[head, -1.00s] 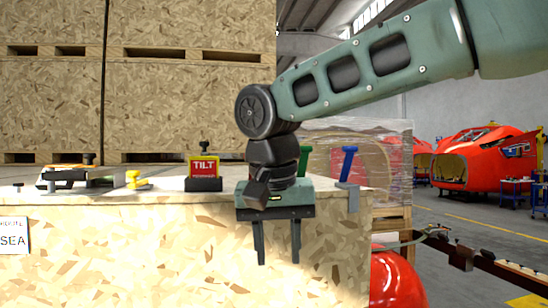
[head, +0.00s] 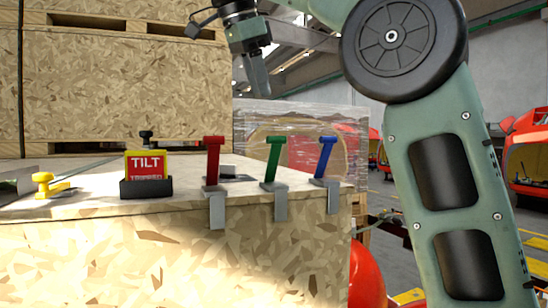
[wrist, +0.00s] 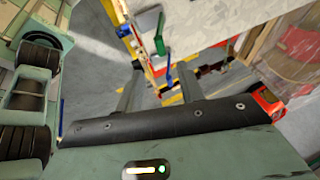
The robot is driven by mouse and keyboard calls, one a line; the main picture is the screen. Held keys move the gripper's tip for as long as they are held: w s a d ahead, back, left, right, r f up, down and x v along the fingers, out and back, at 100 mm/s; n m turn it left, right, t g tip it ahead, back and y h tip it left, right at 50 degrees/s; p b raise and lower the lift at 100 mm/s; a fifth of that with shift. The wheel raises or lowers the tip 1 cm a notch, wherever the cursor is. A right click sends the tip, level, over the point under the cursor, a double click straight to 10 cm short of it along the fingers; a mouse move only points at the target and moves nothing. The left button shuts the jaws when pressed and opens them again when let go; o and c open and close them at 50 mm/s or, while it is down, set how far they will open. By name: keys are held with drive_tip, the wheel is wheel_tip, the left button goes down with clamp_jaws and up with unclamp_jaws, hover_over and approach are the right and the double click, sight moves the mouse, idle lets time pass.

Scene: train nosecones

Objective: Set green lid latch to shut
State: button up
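The green lid latch (head: 275,158) is clamped at the front edge of the crate's lid, between a red latch (head: 213,160) and a blue latch (head: 325,160). Its handle stands up, leaning slightly right, above a grey bracket. In the wrist view the green handle (wrist: 159,45) shows beyond the fingers, with the blue handle (wrist: 169,75) nearer the gap between them. My gripper (wrist: 158,68) is open and empty, apart from the latches. In the head view the end of my arm is at the top, above and behind the latches; its fingers are not clear there.
Stacked wooden crates (head: 120,85) rise behind. A wrapped pallet (head: 300,125) stands behind right. The air above the latches looks clear.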

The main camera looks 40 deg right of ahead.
sight(277, 148)
drive_tip(key=b+x, duration=0.3)
drive_tip(key=x, duration=1.2)
drive_tip(key=shift+b, duration=0.4)
clamp_jaws()
